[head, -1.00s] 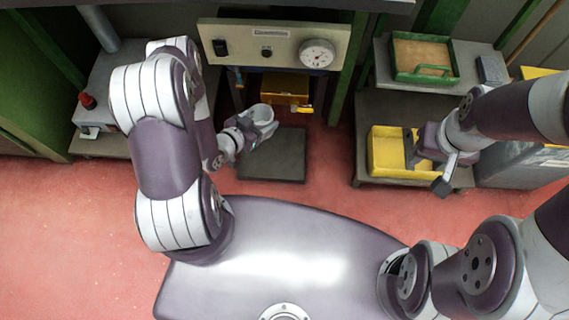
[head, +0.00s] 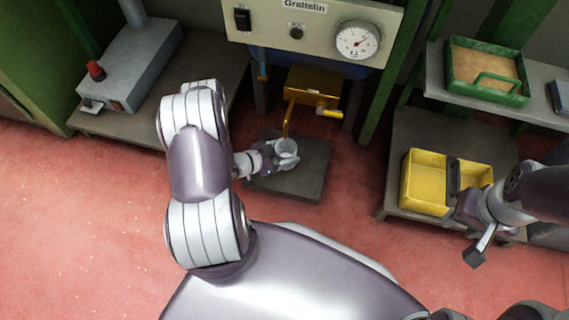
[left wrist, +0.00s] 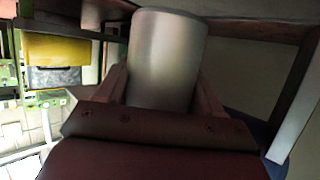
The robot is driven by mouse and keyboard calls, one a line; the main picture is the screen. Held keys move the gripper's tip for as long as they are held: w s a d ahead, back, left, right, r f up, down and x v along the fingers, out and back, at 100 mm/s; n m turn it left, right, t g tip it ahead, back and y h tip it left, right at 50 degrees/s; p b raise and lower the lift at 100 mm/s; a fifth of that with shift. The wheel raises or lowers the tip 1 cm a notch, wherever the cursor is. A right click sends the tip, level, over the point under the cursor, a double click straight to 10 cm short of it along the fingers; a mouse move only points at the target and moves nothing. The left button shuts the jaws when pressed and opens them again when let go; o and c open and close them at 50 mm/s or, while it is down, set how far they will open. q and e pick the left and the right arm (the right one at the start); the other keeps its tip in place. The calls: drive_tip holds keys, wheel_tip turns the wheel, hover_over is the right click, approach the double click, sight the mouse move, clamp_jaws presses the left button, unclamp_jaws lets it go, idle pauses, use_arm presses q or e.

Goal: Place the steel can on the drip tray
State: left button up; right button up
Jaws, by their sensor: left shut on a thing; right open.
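The steel can (head: 287,147) is a small open-topped grey cylinder in the head view. My left gripper (head: 283,158) is shut on it. In the left wrist view the can (left wrist: 167,60) stands between the two fingers (left wrist: 160,92). The dark flat drip tray (head: 305,183) lies under the machine's yellow spout. The can is over the tray's upper left part in the head view; I cannot tell whether it touches the tray. My right gripper (head: 463,222) is open and empty, in front of the yellow bin at the right.
The machine (head: 320,30) with a gauge stands behind the tray. Its yellow spout box (head: 313,88) and thin pipe hang close above the can. A yellow bin (head: 424,182) sits on a low shelf, a green tray (head: 486,75) above it. A grey box with a red knob (head: 130,70) is at left.

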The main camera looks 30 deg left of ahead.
use_arm(q)
drive_tip(key=shift+w+a+f, duration=0.1)
drive_tip(key=shift+a+f, duration=0.15)
drive_tip(key=shift+f, duration=0.2)
drive_tip(key=shift+f+b, duration=1.85)
drive_tip(key=shift+f, duration=0.05)
drive_tip(key=o, duration=1.1)
drive_tip(key=shift+r, duration=0.1)
drive_tip(key=shift+o, duration=0.2)
